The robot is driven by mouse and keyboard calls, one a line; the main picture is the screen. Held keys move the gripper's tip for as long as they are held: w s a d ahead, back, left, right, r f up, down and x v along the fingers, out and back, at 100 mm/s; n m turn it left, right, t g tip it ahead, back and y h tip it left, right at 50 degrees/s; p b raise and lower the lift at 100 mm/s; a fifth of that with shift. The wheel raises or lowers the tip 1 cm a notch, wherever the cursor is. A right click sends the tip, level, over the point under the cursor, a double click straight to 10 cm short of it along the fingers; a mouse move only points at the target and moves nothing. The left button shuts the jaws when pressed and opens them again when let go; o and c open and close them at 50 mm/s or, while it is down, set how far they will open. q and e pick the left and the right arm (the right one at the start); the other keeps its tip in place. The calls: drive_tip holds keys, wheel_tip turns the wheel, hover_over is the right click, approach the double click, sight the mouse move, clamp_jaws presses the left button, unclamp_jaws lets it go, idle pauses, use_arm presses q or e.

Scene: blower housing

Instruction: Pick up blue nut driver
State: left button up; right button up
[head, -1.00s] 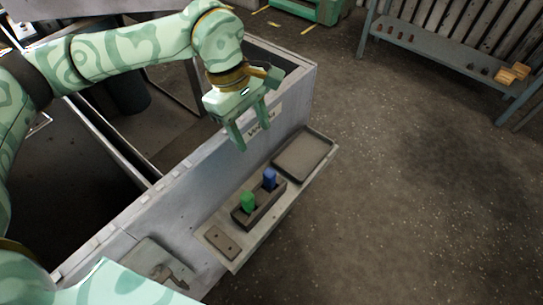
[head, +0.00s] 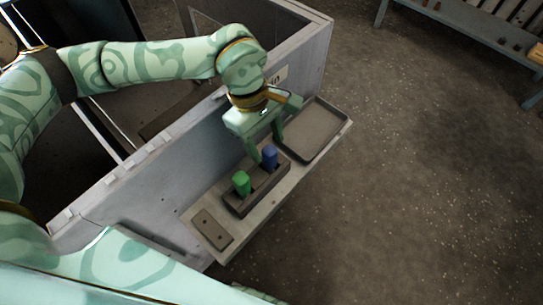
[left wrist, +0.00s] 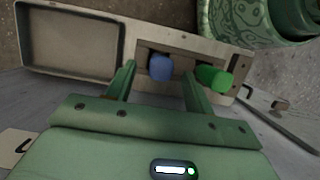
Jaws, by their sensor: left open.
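The blue nut driver (head: 269,156) stands upright in a dark holder (head: 240,208) on the ledge, with a green driver (head: 241,183) beside it in the same holder. My left gripper (head: 267,150) is open just above and behind the blue handle in the head view. In the left wrist view the blue handle (left wrist: 160,67) shows between the tips of my left gripper (left wrist: 158,75), nearer the left finger. The green handle (left wrist: 214,78) is just outside the right finger there. The drivers' shafts are hidden in the holder. My right gripper is not in view.
An empty shallow tray (head: 311,131) lies on the ledge beyond the holder, and a small plate with holes (head: 212,230) lies at its near end. The grey housing wall (head: 170,170) rises behind the ledge. A bench (head: 455,33) stands at the upper right; the floor between is clear.

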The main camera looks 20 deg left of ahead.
sight(272, 159)
use_arm(q)
drive_tip(key=b+x, duration=0.2)
drive_tip(key=x, duration=0.3)
drive_tip(key=shift+f, duration=0.3)
drive_tip(key=shift+r, duration=0.15)
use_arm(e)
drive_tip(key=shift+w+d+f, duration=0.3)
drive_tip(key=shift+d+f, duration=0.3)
use_arm(q)
clamp_jaws()
drive_tip(key=shift+r, duration=0.1)
